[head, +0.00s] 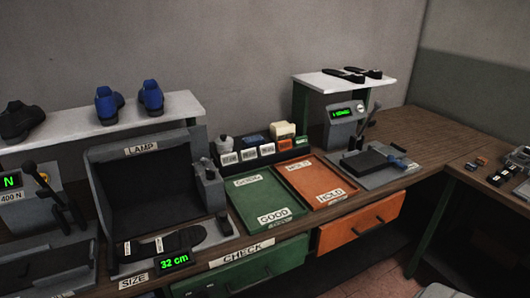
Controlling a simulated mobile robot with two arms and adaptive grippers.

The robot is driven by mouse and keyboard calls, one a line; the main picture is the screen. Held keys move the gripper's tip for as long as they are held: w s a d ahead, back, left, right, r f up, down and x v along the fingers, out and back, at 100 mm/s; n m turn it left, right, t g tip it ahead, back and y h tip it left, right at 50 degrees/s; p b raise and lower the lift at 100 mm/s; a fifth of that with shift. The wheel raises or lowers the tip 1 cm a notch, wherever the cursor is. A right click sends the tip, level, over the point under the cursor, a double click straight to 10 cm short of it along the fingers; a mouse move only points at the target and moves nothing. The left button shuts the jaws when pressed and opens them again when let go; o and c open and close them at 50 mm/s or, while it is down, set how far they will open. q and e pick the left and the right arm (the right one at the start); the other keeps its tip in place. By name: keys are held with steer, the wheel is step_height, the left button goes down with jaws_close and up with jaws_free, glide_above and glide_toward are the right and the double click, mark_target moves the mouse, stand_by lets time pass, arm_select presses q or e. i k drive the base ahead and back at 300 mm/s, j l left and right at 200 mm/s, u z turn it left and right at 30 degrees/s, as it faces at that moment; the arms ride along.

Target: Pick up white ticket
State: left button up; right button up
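A dark rack (258,161) stands at the back of the bench, behind the green and orange trays. Small white labels with dark marks show along its front, one of them at the left (229,158). A cream-white block or stack (282,129) sits at the back right of the rack; it may be the white tickets, but it is too small to tell. Neither of my grippers is in view.
The green GOOD tray (255,196) and orange HOLD tray (315,183) lie before the rack. A grey LAMP booth (142,150) is left, a press (352,148) right. Shoes stand on a white shelf (75,129). Bare wood (432,137) shows at the right.

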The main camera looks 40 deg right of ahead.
mark_target(227, 159)
steer(key=l+u, duration=0.2)
steer(key=l, duration=0.3)
steer(key=k+l+u, duration=0.2)
steer(key=l, duration=0.3)
steer(key=k+l+u, duration=0.2)
steer(key=l, duration=0.3)
steer(key=i, duration=0.1)
